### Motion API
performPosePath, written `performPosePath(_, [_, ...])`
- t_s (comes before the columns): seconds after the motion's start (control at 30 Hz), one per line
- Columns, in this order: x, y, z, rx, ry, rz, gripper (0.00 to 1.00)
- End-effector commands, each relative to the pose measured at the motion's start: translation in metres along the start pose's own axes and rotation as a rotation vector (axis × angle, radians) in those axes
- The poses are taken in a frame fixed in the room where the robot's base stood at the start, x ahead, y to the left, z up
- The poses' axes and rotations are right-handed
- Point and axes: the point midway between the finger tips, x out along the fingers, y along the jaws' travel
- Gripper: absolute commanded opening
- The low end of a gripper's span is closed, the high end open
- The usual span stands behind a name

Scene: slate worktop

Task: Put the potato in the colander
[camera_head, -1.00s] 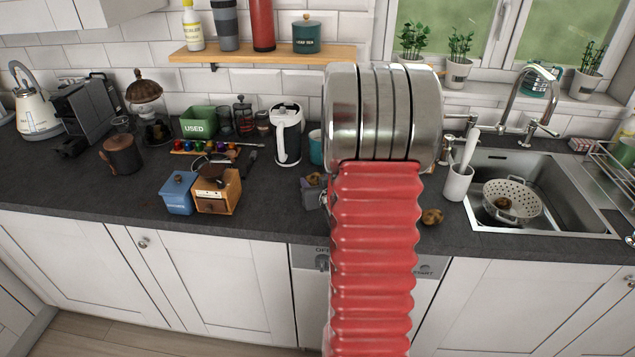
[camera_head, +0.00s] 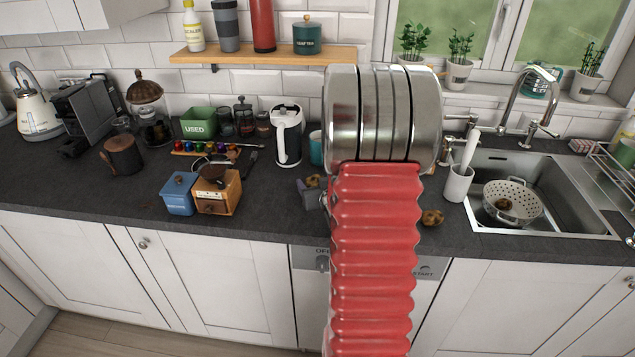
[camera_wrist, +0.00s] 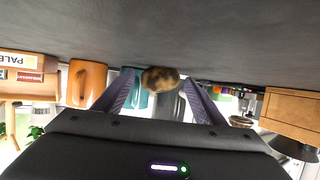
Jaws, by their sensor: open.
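The potato (camera_wrist: 160,79), a brown mottled lump, lies on the worktop in the wrist view, in line with the gap between my fingertips. In the head view a brown lump, likely this potato (camera_head: 313,181), shows just left of my arm. My gripper (camera_wrist: 158,82) is open, a dark finger on each side of the gap; I cannot tell whether either touches the potato. My arm hides most of the gripper in the head view. The white perforated colander (camera_head: 524,208) stands in the sink, with a brown lump (camera_head: 503,204) inside.
Another brown lump (camera_head: 432,217) lies on the worktop left of the sink (camera_head: 565,165). A white utensil pot (camera_head: 458,185) stands near the sink. A wooden grinder (camera_head: 219,195) and blue box (camera_head: 178,194) stand left. A teal mug (camera_wrist: 137,92) and orange mug (camera_wrist: 88,82) stand beyond my fingers.

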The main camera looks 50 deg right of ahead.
Motion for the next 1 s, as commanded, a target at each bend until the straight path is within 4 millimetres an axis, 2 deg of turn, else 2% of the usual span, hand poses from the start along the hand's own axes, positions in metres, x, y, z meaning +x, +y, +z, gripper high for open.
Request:
performPosePath(0.03, [-0.001, 0.000, 0.012, 0.003, -0.024, 0.000, 0.64])
performPosePath(0.13, [-0.006, 0.001, 0.007, 0.004, -0.026, 0.000, 0.64])
performPosePath(1.0, [-0.107, 0.001, -0.001, 0.004, -0.014, -0.001, 0.64])
